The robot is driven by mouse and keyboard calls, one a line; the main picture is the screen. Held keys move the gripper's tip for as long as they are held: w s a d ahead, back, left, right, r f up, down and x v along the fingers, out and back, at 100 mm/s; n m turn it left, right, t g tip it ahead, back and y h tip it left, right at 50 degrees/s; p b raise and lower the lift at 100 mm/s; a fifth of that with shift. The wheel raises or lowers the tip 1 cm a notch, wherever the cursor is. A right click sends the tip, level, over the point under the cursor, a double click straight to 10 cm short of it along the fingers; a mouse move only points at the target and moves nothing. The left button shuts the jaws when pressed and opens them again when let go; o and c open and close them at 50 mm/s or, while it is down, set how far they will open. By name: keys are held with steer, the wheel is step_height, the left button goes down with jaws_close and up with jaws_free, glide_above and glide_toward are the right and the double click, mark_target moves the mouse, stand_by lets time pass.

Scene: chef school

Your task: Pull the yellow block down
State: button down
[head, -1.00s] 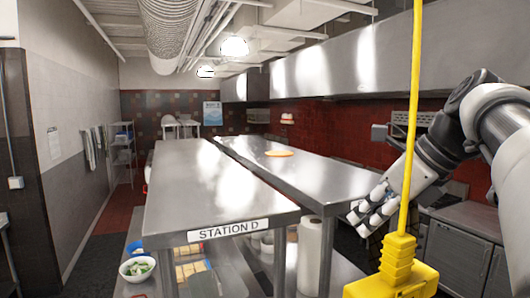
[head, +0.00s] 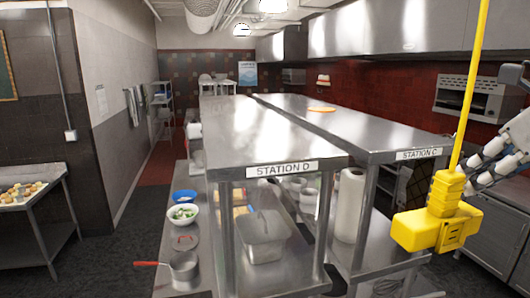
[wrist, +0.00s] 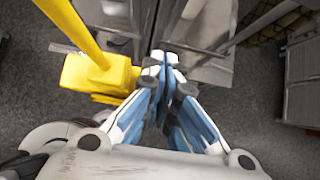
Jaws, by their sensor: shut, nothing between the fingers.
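The yellow block (head: 438,222) hangs from a yellow cord (head: 472,80) at the right of the head view, in front of the steel shelving. In the wrist view the yellow block (wrist: 95,72) is left of my gripper (wrist: 163,58), whose fingers are closed together with nothing between them. In the head view my gripper (head: 490,165) is at the right edge, just right of the block's narrow upper part. The block partly hides the fingertips there, and I cannot tell whether they touch it.
Two steel tables labelled Station D (head: 282,169) and Station C (head: 418,154) stand ahead. Pots, bowls and a paper roll (head: 348,205) sit on their lower shelves. A side table (head: 35,205) stands at left. The floor aisle (head: 110,250) between is clear.

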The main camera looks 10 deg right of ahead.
steer(key=shift+w+f, duration=0.4)
steer(key=shift+f, duration=0.45)
steer(key=shift+s+a+f+b, duration=0.1)
steer(key=shift+a+f+b, duration=0.1)
steer(key=shift+f+b, duration=0.3)
step_height(320, 180, down, 13)
steer(key=b, duration=0.8)
steer(key=shift+f, duration=0.15)
steer(key=shift+d, duration=0.1)
steer(key=s+r+p, duration=0.4)
steer(key=s+p, duration=0.2)
steer(key=s, duration=0.2)
steer(key=shift+d+r, duration=0.15)
steer(key=shift+d, duration=0.1)
stand_by(0.4)
